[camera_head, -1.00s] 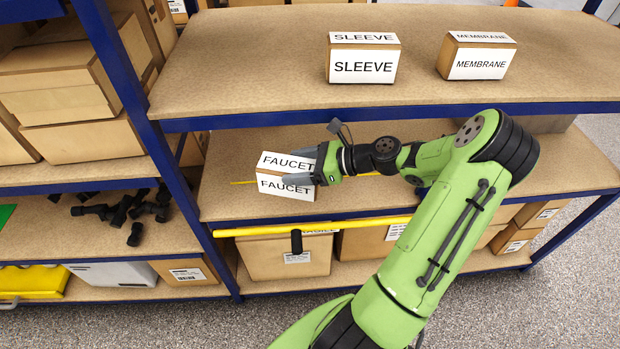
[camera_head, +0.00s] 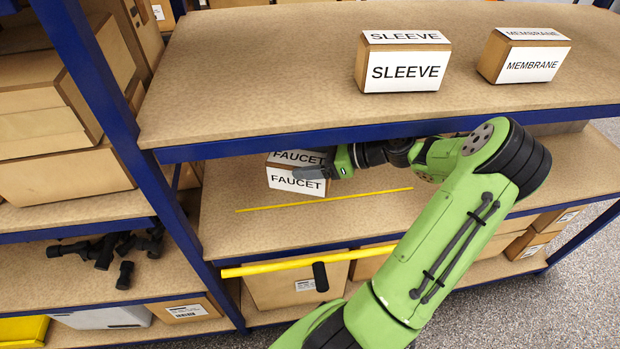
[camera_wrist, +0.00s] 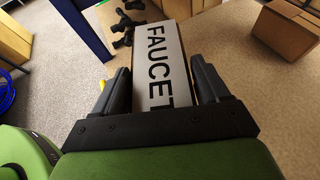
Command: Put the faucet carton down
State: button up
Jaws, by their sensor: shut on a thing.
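The faucet carton (camera_head: 297,181) is a brown box with white labels reading FAUCET. In the head view it is at the middle shelf (camera_head: 262,226), behind a yellow line (camera_head: 325,200) on that shelf. My gripper (camera_head: 318,172) comes from the right and is shut on the carton. The upper shelf's edge is just above the carton and hides part of its top. In the wrist view the carton (camera_wrist: 162,64) lies between the two dark fingers. I cannot tell whether the carton's underside touches the shelf.
On the upper shelf stand the sleeve carton (camera_head: 403,62) and the membrane carton (camera_head: 524,56). A blue upright (camera_head: 112,107) is left of the middle shelf. The shelf in front of the yellow line is clear.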

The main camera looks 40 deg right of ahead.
notch_tip(320, 180, down, 10)
jog(key=b, duration=0.5)
jog(key=shift+w, duration=0.1)
jog(key=o, duration=1.4)
